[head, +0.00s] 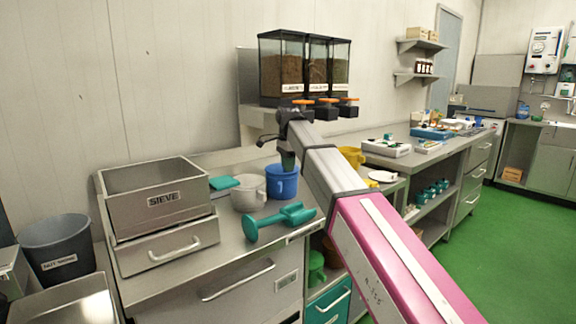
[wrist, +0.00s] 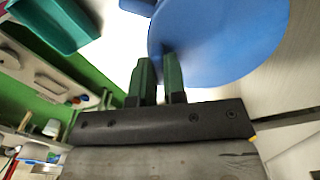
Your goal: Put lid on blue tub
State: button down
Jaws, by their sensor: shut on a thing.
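The blue tub (head: 282,184) stands upright on the steel counter, its handle facing the head camera. My gripper (head: 288,162) points down at the tub's top, its dark green fingers partly covering the rim. In the wrist view my gripper (wrist: 160,70) is shut at the edge of a smooth, round blue lid (wrist: 225,40). The lid's far side is cut off by the frame. A small blue piece at the top of the wrist view looks like the tub's handle (wrist: 137,5). Whether the lid sits flush on the rim is hidden.
Dispensers (head: 305,70) with orange levers hang above. A yellow container (head: 350,157) stands to the right.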

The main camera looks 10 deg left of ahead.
jog(key=shift+f, duration=0.1)
dwell(0.3)
jog(key=c, duration=0.6)
grip_release()
jog(key=shift+r, duration=3.5)
